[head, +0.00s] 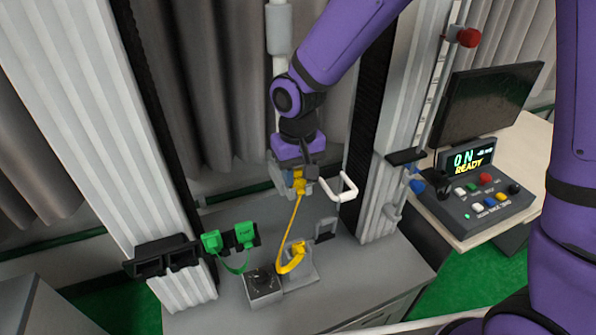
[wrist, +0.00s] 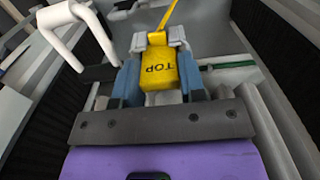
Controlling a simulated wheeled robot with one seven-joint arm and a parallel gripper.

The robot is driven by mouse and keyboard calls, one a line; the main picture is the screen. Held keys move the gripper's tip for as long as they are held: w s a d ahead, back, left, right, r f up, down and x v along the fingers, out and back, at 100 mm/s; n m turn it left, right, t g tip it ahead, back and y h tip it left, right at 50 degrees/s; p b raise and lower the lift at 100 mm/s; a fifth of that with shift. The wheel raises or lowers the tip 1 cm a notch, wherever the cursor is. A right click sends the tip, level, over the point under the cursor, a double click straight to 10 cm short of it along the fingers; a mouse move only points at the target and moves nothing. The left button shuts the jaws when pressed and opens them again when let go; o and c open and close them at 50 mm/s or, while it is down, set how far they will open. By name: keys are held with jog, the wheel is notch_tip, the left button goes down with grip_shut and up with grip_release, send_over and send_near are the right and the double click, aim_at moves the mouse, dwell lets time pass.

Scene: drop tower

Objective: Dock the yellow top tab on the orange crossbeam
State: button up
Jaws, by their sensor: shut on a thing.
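The yellow top tab (wrist: 158,72) is a small block marked TOP, with the letters upside down in the wrist view. My gripper (wrist: 159,52) is shut on it, with a finger on each side. In the head view the tab (head: 299,186) hangs at my gripper (head: 297,180), above the grey bench. A yellow strap (head: 291,222) runs from the tab down to a yellow curved piece (head: 292,257) on a grey stand. I cannot make out an orange crossbeam in either view.
A white handle (head: 340,188) stands close right of my gripper. Green tabs (head: 228,240) joined by a green strap sit at left beside black holders (head: 165,256). A control console (head: 478,200) and monitor stand at right. White ribbed columns flank the bench (head: 370,275).

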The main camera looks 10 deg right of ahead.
aim_at(298, 170)
jog(key=shift+s+f, duration=0.1)
jog(key=shift+f, duration=0.15)
jog(key=shift+s+d+f, duration=0.15)
jog(key=shift+s+f, duration=0.1)
jog(key=shift+f, duration=0.15)
jog(key=o, duration=0.8)
jog(key=shift+o, duration=0.5)
jog(key=shift+w+r, duration=0.25)
jog(key=shift+r, duration=0.3)
notch_tip(298, 170, up, 12)
jog(key=shift+r, duration=0.15)
